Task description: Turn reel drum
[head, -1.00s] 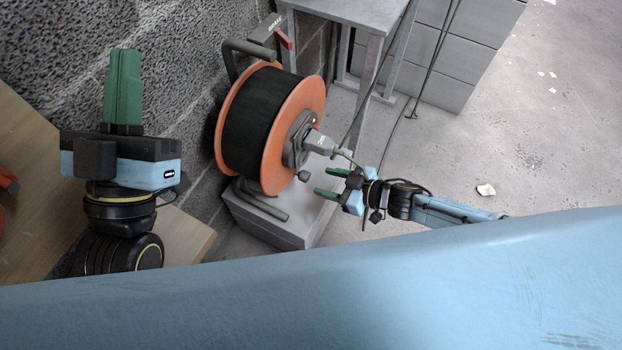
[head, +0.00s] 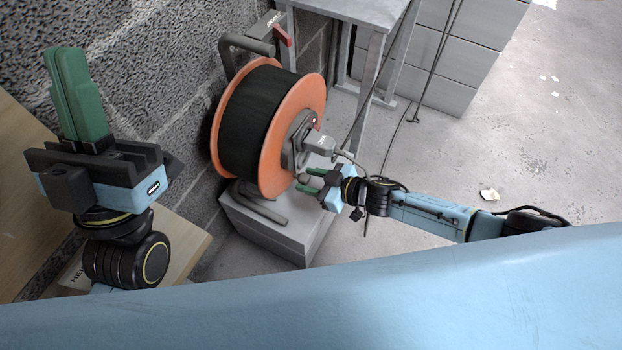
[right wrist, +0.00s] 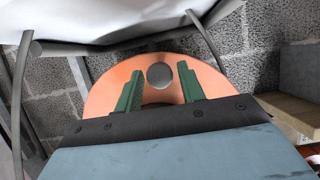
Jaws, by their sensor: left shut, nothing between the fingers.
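The reel drum (head: 293,140) has orange flanges and a winding of black conduit, and stands on its frame by the block wall. A round grey knob (right wrist: 159,75) shows on its orange face in the right wrist view. My right gripper (head: 305,182) is open at the lower right of the drum, by the knob. In the right wrist view, its green fingers (right wrist: 160,82) stand apart on either side of the knob, which looks not gripped. My left gripper (head: 62,52) is shut and empty, raised at the left, away from the drum.
The reel stands on a grey block (head: 292,243). A grey hub box (head: 319,143) with a cable sits at the drum's centre. A red lever (head: 282,35) is at the frame's top. A metal table (head: 350,10) is behind. Open floor (head: 520,130) lies to the right.

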